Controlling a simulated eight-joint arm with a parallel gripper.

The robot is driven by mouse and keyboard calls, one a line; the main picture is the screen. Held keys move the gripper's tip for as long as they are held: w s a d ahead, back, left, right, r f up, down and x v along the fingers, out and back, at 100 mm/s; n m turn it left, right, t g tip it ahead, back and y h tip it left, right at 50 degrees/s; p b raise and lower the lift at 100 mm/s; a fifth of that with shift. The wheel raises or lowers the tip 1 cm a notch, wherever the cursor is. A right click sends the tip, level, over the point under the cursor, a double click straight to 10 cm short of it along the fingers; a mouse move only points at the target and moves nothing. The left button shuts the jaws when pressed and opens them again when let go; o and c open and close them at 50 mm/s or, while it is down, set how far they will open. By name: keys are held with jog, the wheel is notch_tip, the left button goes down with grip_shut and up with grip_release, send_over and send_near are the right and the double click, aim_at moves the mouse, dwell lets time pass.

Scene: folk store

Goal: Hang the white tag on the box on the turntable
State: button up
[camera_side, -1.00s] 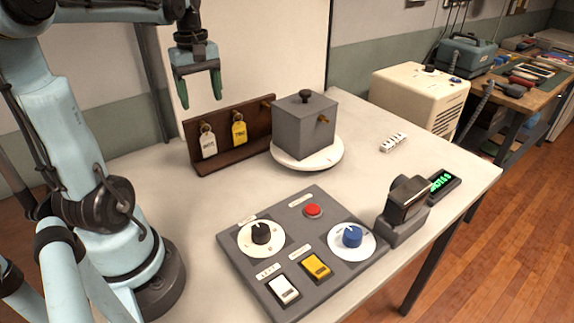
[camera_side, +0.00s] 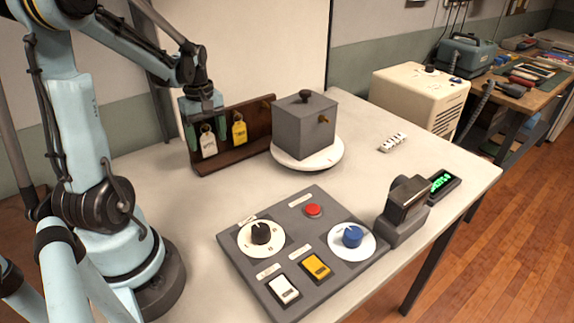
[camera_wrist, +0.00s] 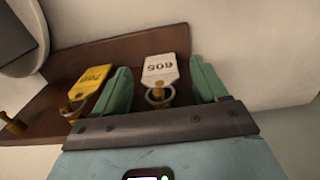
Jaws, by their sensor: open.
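The white tag (camera_side: 208,144) hangs by a ring from a peg on the brown wooden rack (camera_side: 249,152). In the wrist view the white tag (camera_wrist: 160,70) lies between the two green fingers of my gripper (camera_wrist: 165,88), with space on both sides. My gripper (camera_side: 207,133) is open at the rack, and its fingers stand either side of the tag. The grey box (camera_side: 303,132) has a dark knob on top and a brass peg (camera_side: 323,119) on its side. It sits on the round white turntable (camera_side: 308,163), right of the rack.
A yellow tag (camera_side: 239,129) hangs beside the white one, close to a finger. A grey control panel (camera_side: 290,221) with dials, switches and a red button (camera_side: 313,210) lies in front. A dark stand-like device (camera_side: 403,212) is at right. The table between rack and panel is clear.

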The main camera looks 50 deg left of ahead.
jog(key=shift+f, duration=0.4)
jog(key=c, duration=1.1)
jog(key=shift+r, duration=0.1)
jog(key=shift+r, duration=0.25)
jog(key=shift+d, duration=1.05)
jog(key=shift+d+r, duration=0.25)
jog(key=shift+d, duration=0.65)
jog(key=shift+d+r, duration=0.25)
jog(key=shift+d, duration=0.6)
